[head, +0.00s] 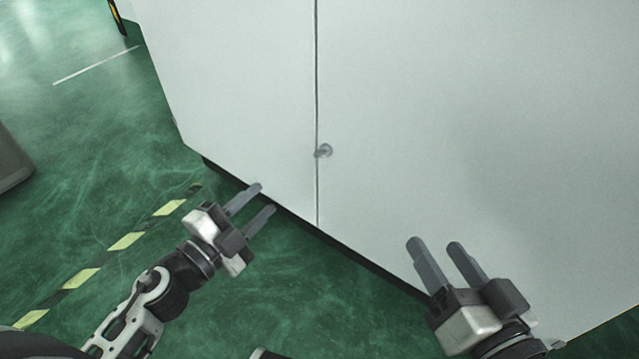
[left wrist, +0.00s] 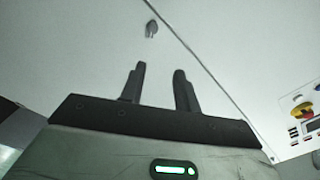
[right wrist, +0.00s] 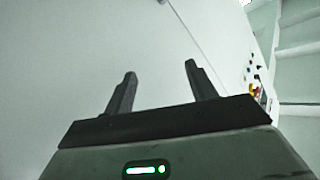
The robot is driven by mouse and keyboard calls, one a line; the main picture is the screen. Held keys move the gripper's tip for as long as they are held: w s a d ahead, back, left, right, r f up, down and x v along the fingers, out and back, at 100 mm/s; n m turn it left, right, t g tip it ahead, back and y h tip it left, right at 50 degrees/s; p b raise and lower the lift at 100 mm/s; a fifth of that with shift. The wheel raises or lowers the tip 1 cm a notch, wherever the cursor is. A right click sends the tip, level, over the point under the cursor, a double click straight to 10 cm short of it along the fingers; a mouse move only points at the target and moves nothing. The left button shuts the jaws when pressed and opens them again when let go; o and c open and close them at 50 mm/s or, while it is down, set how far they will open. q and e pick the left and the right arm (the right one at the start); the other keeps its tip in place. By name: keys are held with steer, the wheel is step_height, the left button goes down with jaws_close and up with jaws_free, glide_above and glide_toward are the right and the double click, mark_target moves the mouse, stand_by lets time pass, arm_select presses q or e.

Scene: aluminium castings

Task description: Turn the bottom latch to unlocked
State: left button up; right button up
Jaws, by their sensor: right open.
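The bottom latch (head: 322,151) is a small grey knob on the white cabinet front, just right of the vertical door seam. It also shows in the left wrist view (left wrist: 152,27), ahead of the fingertips, and a small part shows at the top edge of the right wrist view. Its exact turn is too small to tell. My left gripper (head: 266,197) is open and empty, below and left of the latch, apart from it. My right gripper (head: 435,243) is open and empty, below and right of the latch, in front of the right-hand door.
The white cabinet (head: 480,120) fills most of the head view, with a dark gap along its base. A control panel with coloured buttons (left wrist: 303,112) shows at the right of the left wrist view. The green floor (head: 110,190) with yellow-black tape is clear at left.

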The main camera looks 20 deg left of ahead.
mark_target(320, 156)
arm_select(q)
steer(key=x, duration=0.5)
steer(key=f+x, duration=0.1)
steer(key=x, duration=0.5)
steer(key=f+x, duration=0.1)
steer(key=x, duration=0.4)
steer(key=shift+w+d+f, duration=0.15)
steer(key=shift+w+f, duration=0.05)
steer(key=shift+w, duration=0.2)
jaws_close()
